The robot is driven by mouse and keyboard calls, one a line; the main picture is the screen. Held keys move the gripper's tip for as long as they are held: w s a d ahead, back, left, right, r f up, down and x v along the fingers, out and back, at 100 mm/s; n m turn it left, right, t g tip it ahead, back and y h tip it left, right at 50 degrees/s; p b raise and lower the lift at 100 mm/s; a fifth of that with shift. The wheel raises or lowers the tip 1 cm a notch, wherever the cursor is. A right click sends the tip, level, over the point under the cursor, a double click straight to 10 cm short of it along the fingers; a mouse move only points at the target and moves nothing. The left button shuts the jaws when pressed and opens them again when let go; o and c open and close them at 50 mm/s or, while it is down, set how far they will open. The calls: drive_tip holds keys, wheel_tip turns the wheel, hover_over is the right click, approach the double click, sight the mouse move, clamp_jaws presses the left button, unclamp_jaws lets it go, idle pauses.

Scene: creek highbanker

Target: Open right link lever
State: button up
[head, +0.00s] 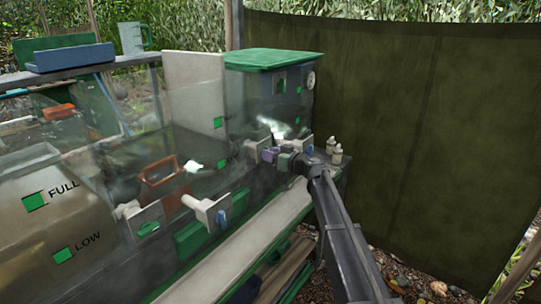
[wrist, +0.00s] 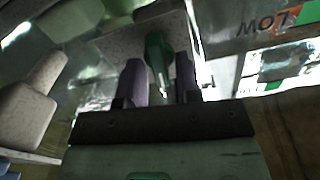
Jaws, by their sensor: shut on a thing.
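My gripper (head: 270,154) is at the far right end of the row of valves on the clear-walled tank, in the head view. In the wrist view, its two purple fingers (wrist: 159,72) stand on either side of a green lever (wrist: 157,52) and are shut on it. The lever is in front of a pale valve plate (wrist: 120,42). In the head view, my gripper and arm hide this lever, so its angle there cannot be told.
Nearer left are a pale valve with a blue lever (head: 220,218) and one with a green lever (head: 148,228). Small pale bottles (head: 334,150) stand just right of my gripper. A pale ledge (head: 245,240) runs below. A dark green tarp (head: 400,120) hangs at right.

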drive_tip(key=shift+w+d+f+m, duration=0.1)
drive_tip(key=shift+f+m, duration=0.05)
drive_tip(key=shift+m, duration=3.9)
drive_tip(key=shift+w+d+f+m, duration=0.1)
drive_tip(key=shift+f+m, duration=0.05)
drive_tip(key=shift+m, duration=3.9)
drive_tip(key=o, duration=0.6)
drive_tip(key=v, duration=1)
drive_tip(key=shift+s+d, duration=0.25)
drive_tip(key=shift+s, duration=0.05)
